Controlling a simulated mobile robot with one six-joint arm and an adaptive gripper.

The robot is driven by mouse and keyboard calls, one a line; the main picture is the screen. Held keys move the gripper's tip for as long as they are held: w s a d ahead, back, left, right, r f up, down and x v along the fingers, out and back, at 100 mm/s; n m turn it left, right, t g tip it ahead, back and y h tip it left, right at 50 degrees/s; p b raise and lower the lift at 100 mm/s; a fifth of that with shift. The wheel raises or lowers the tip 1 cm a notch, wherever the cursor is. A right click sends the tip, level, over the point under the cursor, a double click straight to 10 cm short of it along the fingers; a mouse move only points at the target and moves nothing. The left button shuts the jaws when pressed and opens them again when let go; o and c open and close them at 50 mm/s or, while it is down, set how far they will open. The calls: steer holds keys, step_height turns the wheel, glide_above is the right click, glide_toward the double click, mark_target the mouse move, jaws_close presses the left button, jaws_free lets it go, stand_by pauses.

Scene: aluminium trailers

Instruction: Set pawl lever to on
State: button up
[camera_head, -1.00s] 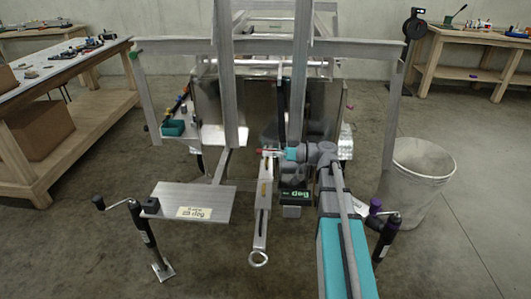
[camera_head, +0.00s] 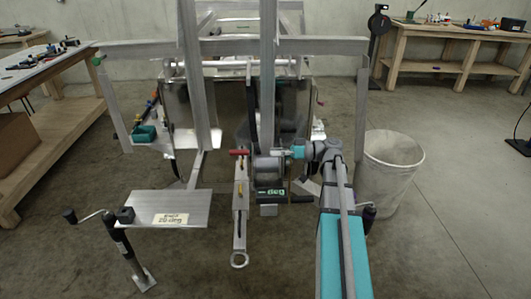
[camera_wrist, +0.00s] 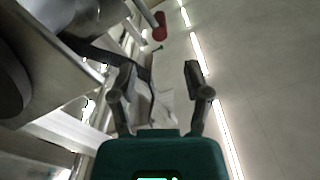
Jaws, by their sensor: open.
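A winch (camera_head: 268,168) with a grey drum stands at the trailer tongue in the head view. A small red-handled lever (camera_head: 239,152) sticks out at its left side. A red-tipped lever also shows at the top of the wrist view (camera_wrist: 160,26); I cannot tell which is the pawl lever. My gripper (camera_head: 285,153), with its teal body, is right of the red handle, beside the top of the winch, and apart from the handle. In the wrist view my gripper (camera_wrist: 154,84) has its two fingers wide apart, with nothing held between them.
A metal step plate (camera_head: 165,208) and a crank jack (camera_head: 122,240) are at left. Upright aluminium posts (camera_head: 268,75) rise behind the winch. A grey bin (camera_head: 388,170) stands right of my arm. Workbenches line the room; the right floor is open.

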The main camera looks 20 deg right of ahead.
steer(key=shift+s+d, duration=0.15)
steer(key=shift+d, duration=0.3)
steer(key=shift+a, duration=0.1)
steer(key=c, duration=0.5)
steer(key=shift+a+r+h+p, duration=0.15)
steer(key=shift+h+p, duration=0.15)
steer(key=shift+p, duration=0.15)
steer(key=shift+c, duration=1.1)
steer(key=a+f+m+h, duration=0.1)
steer(key=a, duration=0.1)
steer(key=s+a+f+m+g+h+p, duration=0.1)
steer(key=a+f, duration=0.1)
steer(key=a+f+m+g+h+p, duration=0.1)
steer(key=a+f+h, duration=0.1)
steer(key=a, duration=0.1)
steer(key=shift+s+f, duration=0.15)
steer(key=shift+s, duration=0.15)
jaws_close()
steer(key=s+a+f+m+g+h+b, duration=0.1)
steer(key=s+a+f+m+g+h, duration=0.1)
steer(key=s+a+f+h, duration=0.2)
steer(key=s+a+f+m+g+h+b, duration=0.2)
steer(key=s+a+f+h, duration=0.3)
steer(key=f+h, duration=0.3)
steer(key=shift+s+f+m, duration=0.6)
steer(key=shift+f+m, duration=0.2)
steer(key=shift+f, duration=0.05)
steer(key=shift+a, duration=0.3)
